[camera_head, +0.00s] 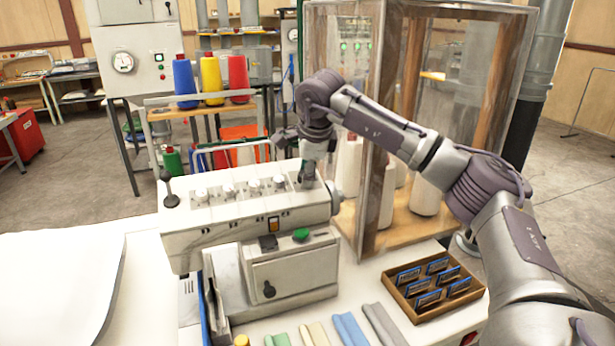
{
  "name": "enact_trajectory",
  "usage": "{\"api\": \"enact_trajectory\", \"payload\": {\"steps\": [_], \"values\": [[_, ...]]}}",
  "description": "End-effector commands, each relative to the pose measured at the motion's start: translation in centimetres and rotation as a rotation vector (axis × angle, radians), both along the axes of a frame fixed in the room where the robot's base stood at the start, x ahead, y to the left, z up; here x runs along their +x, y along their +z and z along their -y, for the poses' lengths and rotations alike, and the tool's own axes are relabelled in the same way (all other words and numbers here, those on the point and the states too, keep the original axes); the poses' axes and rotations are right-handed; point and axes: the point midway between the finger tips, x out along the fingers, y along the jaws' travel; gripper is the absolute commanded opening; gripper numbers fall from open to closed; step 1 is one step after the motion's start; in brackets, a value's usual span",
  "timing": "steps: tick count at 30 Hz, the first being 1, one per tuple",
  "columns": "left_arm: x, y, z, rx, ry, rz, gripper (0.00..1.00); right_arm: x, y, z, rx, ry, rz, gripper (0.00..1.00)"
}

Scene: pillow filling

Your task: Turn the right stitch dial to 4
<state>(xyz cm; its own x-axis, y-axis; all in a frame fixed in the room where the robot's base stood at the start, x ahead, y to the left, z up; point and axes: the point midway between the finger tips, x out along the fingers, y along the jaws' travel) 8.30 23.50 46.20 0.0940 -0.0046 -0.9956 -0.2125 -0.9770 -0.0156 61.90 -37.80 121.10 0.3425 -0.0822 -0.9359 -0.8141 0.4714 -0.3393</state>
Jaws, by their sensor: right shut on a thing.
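The white stitching machine (250,215) stands on the table with a row of small white dials (253,187) along its top panel. My right arm reaches over from the right, and my right gripper (308,180) points down at the right end of this row. It is shut on the right stitch dial there, which the fingers mostly hide. The dial's numbers and pointer are too small to read. My left gripper is not in view.
A clear-walled cabinet (375,225) stands close behind and right of the machine, near my right arm. A wooden tray (402,278) of blue-edged cards and several folded cloths (352,328) lie in front. White fabric (60,285) covers the left.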

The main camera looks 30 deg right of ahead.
Motion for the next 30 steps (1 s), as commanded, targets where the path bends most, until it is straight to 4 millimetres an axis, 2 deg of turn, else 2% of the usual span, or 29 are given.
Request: {"api": "enact_trajectory", "payload": {"steps": [1,9,13,19,20,30], "values": [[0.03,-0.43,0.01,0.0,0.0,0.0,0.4,-0.17,-1.17,-0.26,0.025,-0.062,-0.016,0.22],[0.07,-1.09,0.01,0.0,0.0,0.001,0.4,-0.18,-1.1,-0.24,0.146,-0.406,0.014,0.22],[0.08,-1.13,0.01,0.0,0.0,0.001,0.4,-0.17,-0.98,-0.24,0.17,-0.469,0.02,0.22],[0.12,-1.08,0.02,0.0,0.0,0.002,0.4,-0.18,-0.94,-0.24,0.171,-0.472,0.02,0.21],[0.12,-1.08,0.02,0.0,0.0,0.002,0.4,-0.18,-0.94,-0.24,0.171,-0.472,0.02,0.41],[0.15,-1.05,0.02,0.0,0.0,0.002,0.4,-0.13,-0.73,-0.1,0.17,-0.473,0.026,0.97]]}}
